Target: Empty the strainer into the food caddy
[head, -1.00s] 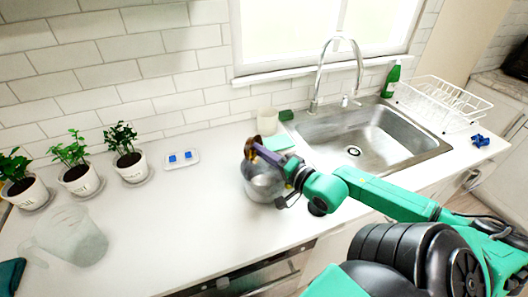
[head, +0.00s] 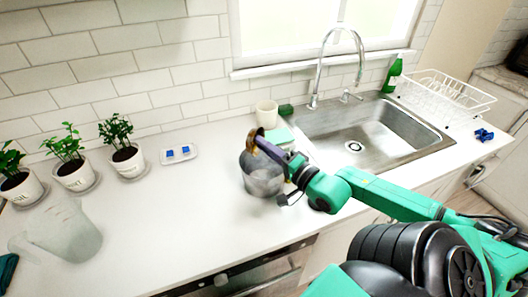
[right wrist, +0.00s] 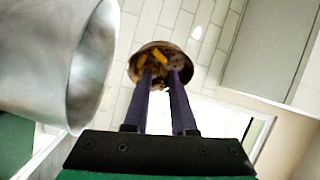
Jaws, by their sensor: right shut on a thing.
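The strainer (head: 256,138) is a small round brown-copper bowl at the upper rim of a grey metallic container in the head view. In the right wrist view the strainer (right wrist: 143,57) shows its round rim with orange and dark bits inside. My right gripper (head: 275,153), with purple fingers, is shut on the strainer. The grey container, which looks like the food caddy (head: 263,184), stands on the counter just below the gripper. The caddy's side and open rim also fill the left of the right wrist view (right wrist: 45,60). The caddy's inside is mostly hidden. My left gripper is out of view.
A clear jug (head: 66,232) and several potted plants (head: 126,158) stand at the left. A small white tray with blue pieces (head: 179,154) lies behind. The sink (head: 375,135), a cream cup (head: 266,113) and a dish rack (head: 445,97) are at the right.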

